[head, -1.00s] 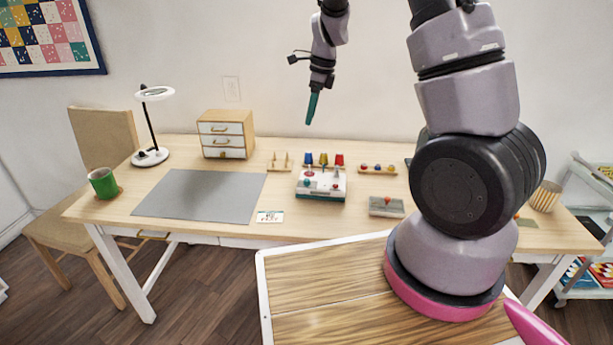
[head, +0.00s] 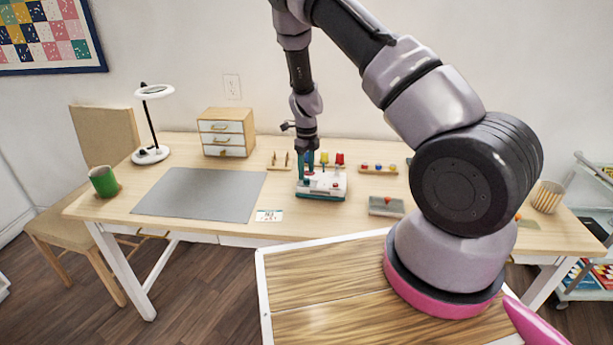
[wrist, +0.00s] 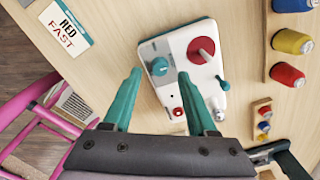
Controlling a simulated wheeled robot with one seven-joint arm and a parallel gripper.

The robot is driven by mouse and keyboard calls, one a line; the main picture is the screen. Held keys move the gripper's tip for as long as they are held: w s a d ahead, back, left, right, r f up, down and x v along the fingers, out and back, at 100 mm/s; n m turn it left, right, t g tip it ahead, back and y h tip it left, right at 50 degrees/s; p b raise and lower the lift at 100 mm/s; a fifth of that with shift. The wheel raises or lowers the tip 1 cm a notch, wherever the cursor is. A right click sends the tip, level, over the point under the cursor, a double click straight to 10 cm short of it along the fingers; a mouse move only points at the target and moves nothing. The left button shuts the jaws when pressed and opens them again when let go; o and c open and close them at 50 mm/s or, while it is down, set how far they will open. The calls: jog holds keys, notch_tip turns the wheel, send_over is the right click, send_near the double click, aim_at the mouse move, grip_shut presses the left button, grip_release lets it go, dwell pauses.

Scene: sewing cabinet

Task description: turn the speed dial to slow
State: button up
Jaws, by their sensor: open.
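The white-topped control box with a teal base (head: 322,189) stands on the table. In the wrist view its white top (wrist: 183,40) carries a round teal dial (wrist: 158,66) on a grey panel, seemingly the speed dial. A red disc (wrist: 201,50), a small teal lever (wrist: 222,84) and a red button (wrist: 178,111) are beside it. My gripper (wrist: 160,73) is open, with its teal fingers pointing at the box and the dial appearing between the tips. I cannot tell whether they touch it. In the head view my gripper (head: 306,168) is over the box's left part.
A card (wrist: 64,27) reading "RED FAST" lies near the box; it also shows in the head view (head: 268,215). Coloured spools (wrist: 291,43) stand close behind the box. A grey mat (head: 199,195) lies left, a small grey block (head: 386,206) right.

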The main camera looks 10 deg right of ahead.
aim_at(307, 181)
jog(key=shift+f, duration=1.45)
grip_shut()
